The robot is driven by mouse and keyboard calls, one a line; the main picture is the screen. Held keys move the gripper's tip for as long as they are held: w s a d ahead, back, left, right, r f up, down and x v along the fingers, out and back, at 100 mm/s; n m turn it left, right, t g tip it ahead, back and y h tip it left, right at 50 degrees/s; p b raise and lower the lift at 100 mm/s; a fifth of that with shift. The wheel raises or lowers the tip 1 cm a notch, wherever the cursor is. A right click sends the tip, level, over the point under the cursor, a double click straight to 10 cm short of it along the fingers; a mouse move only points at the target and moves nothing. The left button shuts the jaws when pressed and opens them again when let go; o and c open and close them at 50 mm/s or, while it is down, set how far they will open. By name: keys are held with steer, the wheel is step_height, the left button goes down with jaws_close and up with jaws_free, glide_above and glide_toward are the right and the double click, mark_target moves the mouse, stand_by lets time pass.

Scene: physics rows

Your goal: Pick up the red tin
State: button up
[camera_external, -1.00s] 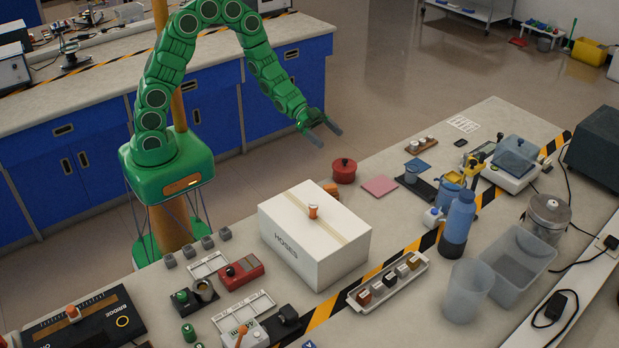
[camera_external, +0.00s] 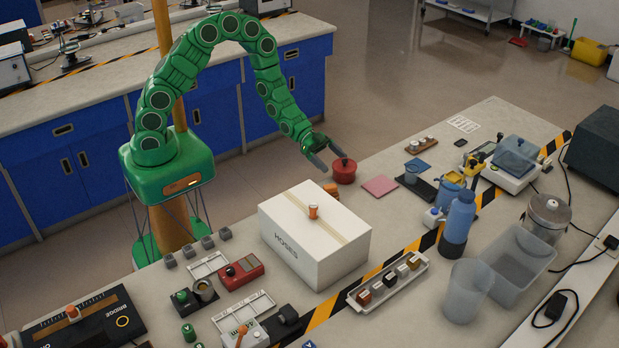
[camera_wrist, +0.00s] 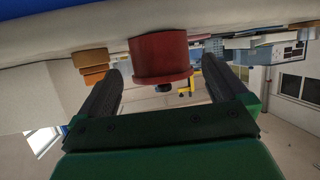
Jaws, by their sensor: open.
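The red tin (camera_external: 344,173) is a short round pot with a dark knob on its lid, standing on the bench behind the white HOSES box. My gripper (camera_external: 331,161) is open, with its fingers pointing down and right, close to the tin's left side in the external view. In the wrist view the tin (camera_wrist: 160,57) appears upside down, centred just beyond the two dark fingertips of my gripper (camera_wrist: 151,86).
The white HOSES box (camera_external: 314,240) stands in front of the tin. An orange-brown block (camera_external: 331,189) is close beside the tin, also visible in the wrist view (camera_wrist: 93,66). A pink pad (camera_external: 380,186) lies to its right.

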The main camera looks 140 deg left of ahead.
mark_target(341, 169)
steer(key=shift+x, duration=2.65)
steer(key=c, duration=1.1)
